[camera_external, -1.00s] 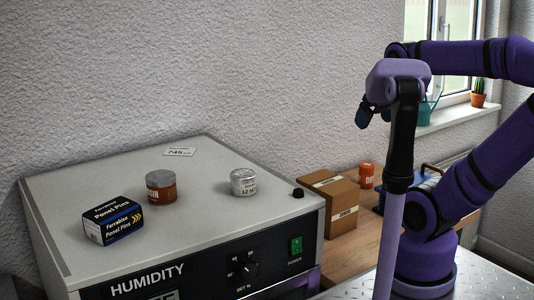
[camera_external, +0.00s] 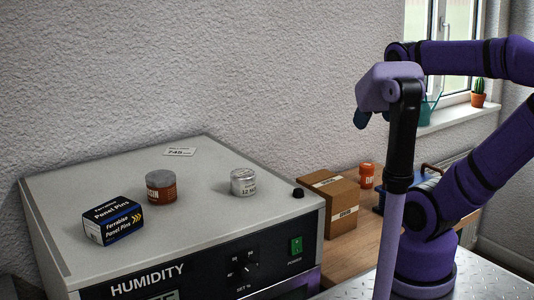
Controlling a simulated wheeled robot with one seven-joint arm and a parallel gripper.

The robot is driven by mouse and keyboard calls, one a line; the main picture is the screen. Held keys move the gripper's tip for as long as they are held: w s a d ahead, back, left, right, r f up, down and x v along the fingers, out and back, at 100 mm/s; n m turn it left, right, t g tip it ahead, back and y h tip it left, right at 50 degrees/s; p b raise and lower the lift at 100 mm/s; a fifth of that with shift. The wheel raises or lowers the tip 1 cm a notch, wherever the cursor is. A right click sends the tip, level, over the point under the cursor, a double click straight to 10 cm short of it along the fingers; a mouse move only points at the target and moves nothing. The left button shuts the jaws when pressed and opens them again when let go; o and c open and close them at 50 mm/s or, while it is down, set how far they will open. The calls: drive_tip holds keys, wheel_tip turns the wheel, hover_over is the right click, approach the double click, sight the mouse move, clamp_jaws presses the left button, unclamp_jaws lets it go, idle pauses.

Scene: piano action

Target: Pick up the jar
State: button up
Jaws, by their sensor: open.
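An amber jar with a grey lid (camera_external: 161,188) stands upright on top of the humidity cabinet (camera_external: 215,220), between a box and a small tin. My gripper (camera_external: 361,119) is in the air to the right of the cabinet, well apart from the jar and higher than it. Its dark fingers point down and nothing shows between them. My arm hides part of the gripper.
A blue box of panel pins (camera_external: 112,221) lies left of the jar. A silver tin (camera_external: 243,182) stands to its right, and a label card (camera_external: 180,152) lies behind. A cardboard box (camera_external: 330,203) stands beyond.

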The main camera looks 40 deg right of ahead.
drive_tip(key=w+a+f+n+g, duration=0.1)
drive_tip(key=w+f, duration=0.2)
drive_tip(key=w, duration=1)
drive_tip(key=w+f+n+g, duration=0.1)
drive_tip(key=w+f+g, duration=0.15)
drive_tip(key=w, duration=0.95)
drive_tip(key=shift+n+g, duration=0.5)
drive_tip(key=shift+g, duration=0.35)
drive_tip(key=w+f, duration=0.5)
drive_tip(key=f, duration=0.2)
drive_tip(key=w+a+f, duration=0.1)
drive_tip(key=w+f, duration=0.5)
drive_tip(key=f, duration=0.1)
drive_tip(key=w+a+f, duration=0.1)
drive_tip(key=w+f, duration=0.4)
drive_tip(key=f, duration=0.3)
drive_tip(key=shift+w, duration=0.3)
wheel_tip(320, 180, down, 6)
drive_tip(key=shift+d+r, duration=0.1)
drive_tip(key=shift+r, duration=0.05)
drive_tip(key=shift+w+d+f, duration=0.1)
drive_tip(key=shift+f, duration=1.25)
drive_tip(key=shift+w+d+f, duration=0.1)
drive_tip(key=shift+f, duration=1.25)
drive_tip(key=c, duration=1.1)
